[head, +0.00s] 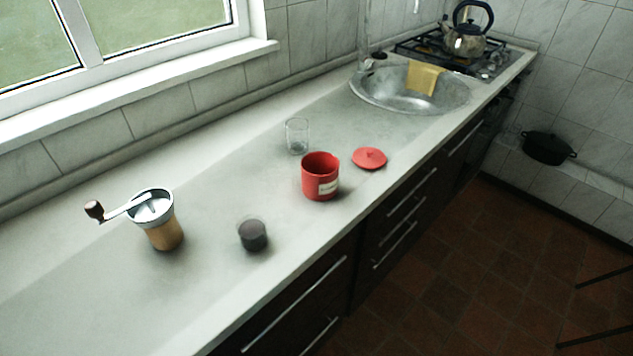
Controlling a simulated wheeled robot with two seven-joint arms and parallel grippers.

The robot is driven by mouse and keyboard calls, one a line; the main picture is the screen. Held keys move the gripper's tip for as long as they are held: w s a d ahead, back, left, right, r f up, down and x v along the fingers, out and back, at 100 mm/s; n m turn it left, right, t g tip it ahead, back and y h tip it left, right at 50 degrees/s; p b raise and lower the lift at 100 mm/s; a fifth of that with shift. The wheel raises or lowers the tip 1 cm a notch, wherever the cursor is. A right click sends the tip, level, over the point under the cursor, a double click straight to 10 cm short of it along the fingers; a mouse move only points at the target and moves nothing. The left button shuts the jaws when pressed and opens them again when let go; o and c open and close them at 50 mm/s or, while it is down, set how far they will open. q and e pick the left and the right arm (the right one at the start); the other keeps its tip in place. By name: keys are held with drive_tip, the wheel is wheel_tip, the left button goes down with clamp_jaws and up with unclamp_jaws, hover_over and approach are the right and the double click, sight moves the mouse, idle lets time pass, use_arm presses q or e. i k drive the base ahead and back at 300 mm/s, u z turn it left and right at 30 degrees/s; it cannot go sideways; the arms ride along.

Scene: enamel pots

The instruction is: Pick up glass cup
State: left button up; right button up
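A clear glass cup (297,136) stands upright on the grey countertop (215,185), behind and slightly left of a red enamel pot. It looks empty. A second small glass (253,235) with dark contents stands nearer the front, between the coffee grinder and the red pot. Neither of my grippers shows in the head view.
The open red pot (320,177) stands close in front of the clear glass, its red lid (369,158) to the right. A hand coffee grinder (161,222) stands at left. A sink (412,90) with a yellow cloth (424,78) and a kettle (466,38) are farther back.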

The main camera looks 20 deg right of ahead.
sight(251, 229)
drive_tip(key=k, duration=0.5)
drive_tip(key=z, duration=2)
drive_tip(key=i, duration=1.1)
drive_tip(key=u, duration=1.95)
